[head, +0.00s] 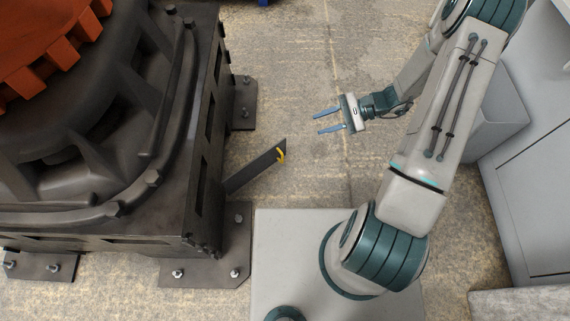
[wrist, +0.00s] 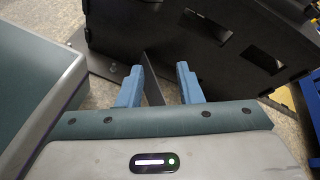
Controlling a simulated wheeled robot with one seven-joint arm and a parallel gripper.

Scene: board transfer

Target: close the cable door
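The cable door (head: 252,172) is a dark, narrow panel that stands open, sticking out from the right side of the large dark machine in the head view. A yellow handle (head: 282,155) sits near its free end. My gripper (head: 318,123) is open and empty, with two blue fingers apart. It is up and right of the door's free end in the head view, with a gap between them. In the wrist view the door (wrist: 153,80) appears as a dark upright strip between the blue fingers, beyond them; the yellow handle cannot be made out there.
The machine housing (head: 205,130) fills the left, with bolted feet (head: 243,103) on the floor and an orange gear (head: 45,40) on top. Bare concrete floor (head: 290,60) lies between machine and arm. Grey cabinets (head: 530,190) stand at the right. A blue frame shows in the wrist view (wrist: 298,112).

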